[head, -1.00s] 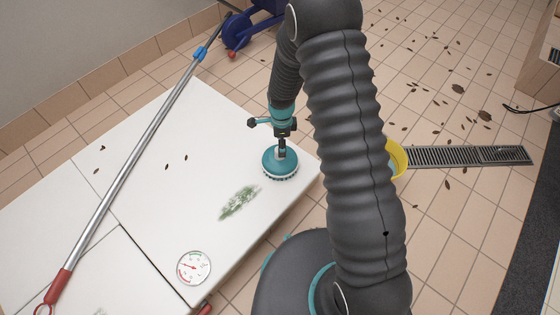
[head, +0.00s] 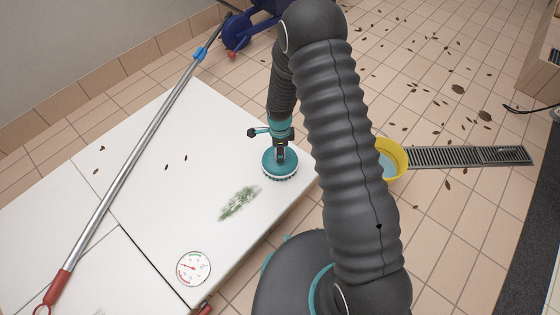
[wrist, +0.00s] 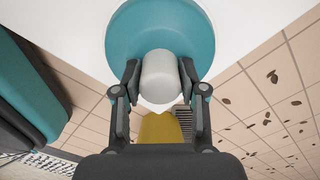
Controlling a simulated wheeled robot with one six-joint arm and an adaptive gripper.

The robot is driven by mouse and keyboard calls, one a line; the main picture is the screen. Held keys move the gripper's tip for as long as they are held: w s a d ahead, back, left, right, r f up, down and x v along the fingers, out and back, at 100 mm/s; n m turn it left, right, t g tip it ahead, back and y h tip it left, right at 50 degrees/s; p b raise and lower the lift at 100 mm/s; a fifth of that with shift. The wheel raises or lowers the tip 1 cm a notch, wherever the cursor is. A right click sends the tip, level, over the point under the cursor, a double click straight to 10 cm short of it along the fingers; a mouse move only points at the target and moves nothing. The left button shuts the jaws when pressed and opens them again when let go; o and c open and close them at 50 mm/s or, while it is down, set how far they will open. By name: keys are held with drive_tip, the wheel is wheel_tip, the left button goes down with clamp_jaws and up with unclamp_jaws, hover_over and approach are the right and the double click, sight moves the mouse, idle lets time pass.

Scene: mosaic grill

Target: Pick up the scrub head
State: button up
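The scrub head (head: 280,165) is a round teal disc with pale bristles below. It stands upright on the white tabletop near its right corner. In the wrist view its teal disc (wrist: 115,35) fills the top middle, with a pale grey knob (wrist: 161,78) rising from it. My gripper (wrist: 160,75) has come down over the knob, one dark finger on each side. The fingers are very near the knob; whether they press on it I cannot tell. In the head view my gripper (head: 281,152) is just above the disc, partly hiding the knob.
A green smear (head: 240,203) and a round dial (head: 193,268) are on the white table (head: 150,215). A long pole (head: 130,165) lies along its left side. A yellow bucket (head: 397,160) stands on the floor beside a drain grate (head: 465,156). Dark debris is scattered on the tiles.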

drive_tip(key=shift+r, duration=0.15)
clamp_jaws()
drive_tip(key=shift+r, duration=0.65)
wheel_tip(320, 180, up, 3)
drive_tip(key=shift+r, duration=0.1)
drive_tip(key=s+d+r, duration=0.6)
drive_tip(key=s+d, duration=0.1)
drive_tip(key=d, duration=0.2)
drive_tip(key=shift+s+r+p, duration=0.15)
drive_tip(key=shift+s+p, duration=0.1)
drive_tip(key=shift+p, duration=0.1)
drive_tip(key=shift+o, duration=2.2)
unclamp_jaws()
drive_tip(key=shift+c, duration=1)
drive_tip(key=shift+w, duration=0.1)
